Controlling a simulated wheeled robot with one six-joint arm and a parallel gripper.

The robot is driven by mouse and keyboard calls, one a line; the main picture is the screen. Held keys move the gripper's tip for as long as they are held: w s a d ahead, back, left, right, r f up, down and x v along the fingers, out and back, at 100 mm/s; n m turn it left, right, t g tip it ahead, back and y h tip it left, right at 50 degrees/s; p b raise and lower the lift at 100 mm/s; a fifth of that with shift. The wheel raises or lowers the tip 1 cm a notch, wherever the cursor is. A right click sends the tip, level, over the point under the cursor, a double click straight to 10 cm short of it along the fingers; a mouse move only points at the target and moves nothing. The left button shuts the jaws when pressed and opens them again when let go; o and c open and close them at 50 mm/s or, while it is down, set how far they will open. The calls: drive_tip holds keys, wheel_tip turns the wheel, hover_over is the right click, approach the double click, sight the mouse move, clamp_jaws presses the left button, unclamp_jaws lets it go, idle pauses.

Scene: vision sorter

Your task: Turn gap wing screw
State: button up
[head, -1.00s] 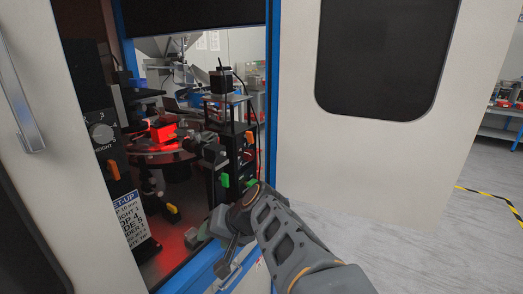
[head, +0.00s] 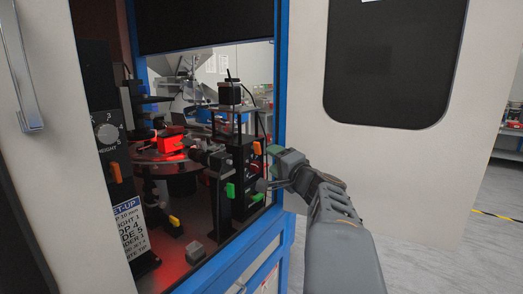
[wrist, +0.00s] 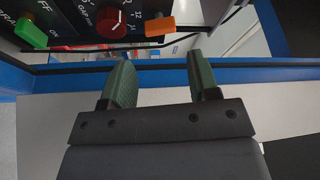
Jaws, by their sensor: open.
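In the wrist view, a panel with a dial lettered "GAP" (wrist: 112,22) stands at the top. An orange wing screw (wrist: 160,27) sits right of the dial, and a green wing screw (wrist: 32,32) sits to its left by "OFF". I cannot tell for certain which belongs to the gap. My gripper (wrist: 163,72) is open and empty, its green-padded fingers apart and short of the panel. In the head view, my gripper (head: 267,168) is at the cabinet opening, beside the black station (head: 243,165) with a green wing screw (head: 229,190).
The blue door frame (head: 279,100) edges the opening on the right. Inside are a red-lit turntable (head: 170,157), a red block (head: 171,144), a set-up card (head: 130,228) and more orange wing screws (head: 115,172). The white cabinet panel (head: 300,60) stands right. Open floor lies further right.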

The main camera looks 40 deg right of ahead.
sight(259, 149)
drive_tip(key=w, duration=0.5)
drive_tip(key=w+p, duration=0.1)
drive_tip(key=w, duration=0.1)
drive_tip(key=shift+w+d+r, duration=0.15)
drive_tip(key=shift+w+r, duration=0.1)
drive_tip(key=shift+r, duration=0.1)
drive_tip(key=c, duration=0.6)
drive_tip(key=shift+r+m+g+p, duration=0.2)
drive_tip(key=shift+m+g+p, duration=0.1)
drive_tip(key=shift+m+p, duration=0.5)
drive_tip(key=shift+c, duration=0.2)
drive_tip(key=shift+f+m, duration=0.1)
drive_tip(key=shift+m, duration=0.5)
drive_tip(key=o, duration=0.6)
drive_tip(key=shift+o, duration=0.2)
